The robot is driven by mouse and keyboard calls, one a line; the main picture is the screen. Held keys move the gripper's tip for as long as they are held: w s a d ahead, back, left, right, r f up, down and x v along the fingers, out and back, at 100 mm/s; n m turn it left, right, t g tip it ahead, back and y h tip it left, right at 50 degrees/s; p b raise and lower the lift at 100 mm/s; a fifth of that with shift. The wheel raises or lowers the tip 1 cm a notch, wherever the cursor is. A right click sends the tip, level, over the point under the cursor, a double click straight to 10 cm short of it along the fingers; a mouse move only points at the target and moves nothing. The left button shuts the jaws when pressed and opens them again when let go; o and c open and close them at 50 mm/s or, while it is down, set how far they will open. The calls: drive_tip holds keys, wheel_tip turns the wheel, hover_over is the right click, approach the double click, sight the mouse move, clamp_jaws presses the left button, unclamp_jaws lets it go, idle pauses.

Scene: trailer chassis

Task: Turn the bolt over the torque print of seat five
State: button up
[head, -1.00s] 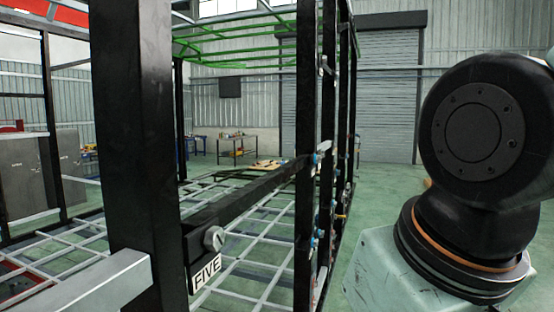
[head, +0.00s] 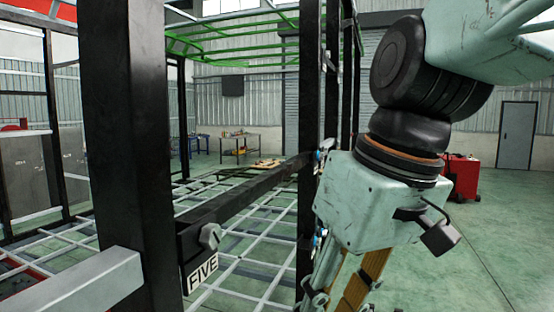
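The bolt (head: 210,236) of seat five is a grey head on the black bracket end of a slanting bar, beside the thick black post. The white FIVE label (head: 202,273) is just below it. I cannot make out any torque print on the bolt or bracket. My gripper (head: 345,291) hangs down from my pale green wrist, to the right of the bolt and apart from it. Its grey and orange parts show at the bottom edge. Its fingertips are cut off by the frame, so its opening is unclear.
The thick black post (head: 131,150) stands left of the bolt, with a grey beam (head: 85,285) in front. A second black post (head: 309,130) stands between the bolt and my arm. A white floor grid (head: 255,250) lies behind. Open green floor and a red cabinet (head: 461,177) are at right.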

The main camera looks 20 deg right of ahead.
drive_tip(key=w+r+n+y+b, duration=0.1)
drive_tip(key=w+r+n+y, duration=0.15)
drive_tip(key=w, duration=0.65)
drive_tip(key=w+r+n+y+b, duration=0.1)
drive_tip(key=w+r+y, duration=0.15)
drive_tip(key=w, duration=0.75)
drive_tip(key=w+d+r+n+t+y+b, duration=0.1)
drive_tip(key=w+d+r+n+y, duration=0.1)
drive_tip(key=w+d, duration=0.5)
drive_tip(key=w+d+r+n+y+b, duration=0.1)
drive_tip(key=w+d+n, duration=0.1)
drive_tip(key=w, duration=0.9)
drive_tip(key=n+t+y+b, duration=0.2)
drive_tip(key=n+t+y, duration=0.3)
drive_tip(key=n+t, duration=0.25)
approach(322, 156)
drive_tip(key=s+d, duration=0.2)
drive_tip(key=d, duration=0.3)
drive_tip(key=shift+w+d+g, duration=0.1)
drive_tip(key=shift+d+g, duration=0.1)
drive_tip(key=shift+g, duration=0.15)
drive_tip(key=shift+a, duration=0.1)
drive_tip(key=b+x, duration=0.1)
drive_tip(key=x, duration=1.2)
drive_tip(key=shift+w+a, duration=0.2)
drive_tip(key=shift+w, duration=0.1)
drive_tip(key=shift+c, duration=0.4)
